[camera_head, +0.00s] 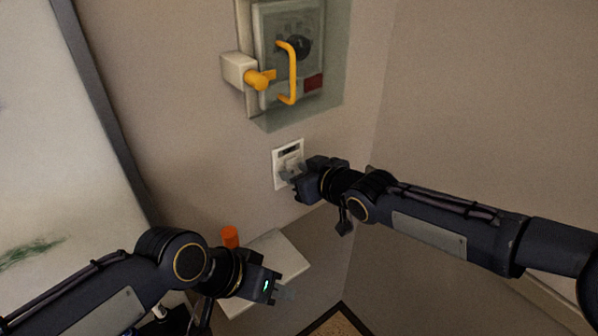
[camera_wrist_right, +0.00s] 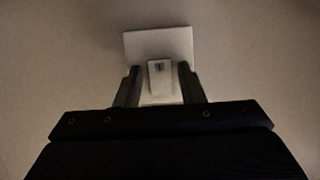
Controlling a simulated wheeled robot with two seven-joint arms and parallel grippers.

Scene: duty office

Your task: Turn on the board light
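The board light switch (camera_head: 281,157) is a white plate on the wall below the yellow-handled box, with a dark strip near its top. In the right wrist view the plate (camera_wrist_right: 158,42) has a small raised rocker (camera_wrist_right: 159,72) with a dark mark. My right gripper (camera_head: 288,174) is at the plate and covers its lower part in the head view. Its fingers (camera_wrist_right: 159,88) stand apart, one each side of the rocker, with gaps visible. Contact with the plate cannot be told. My left gripper (camera_head: 284,292) is low, away from the switch; its fingers are blurred.
A wall box (camera_head: 309,55) with a yellow handle (camera_head: 293,75) hangs above the switch behind a clear greenish panel. A whiteboard (camera_head: 50,130) is at the left. An orange cylinder (camera_head: 230,237) stands by a pale surface (camera_head: 281,250) near my left gripper. A wall corner lies to the right.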

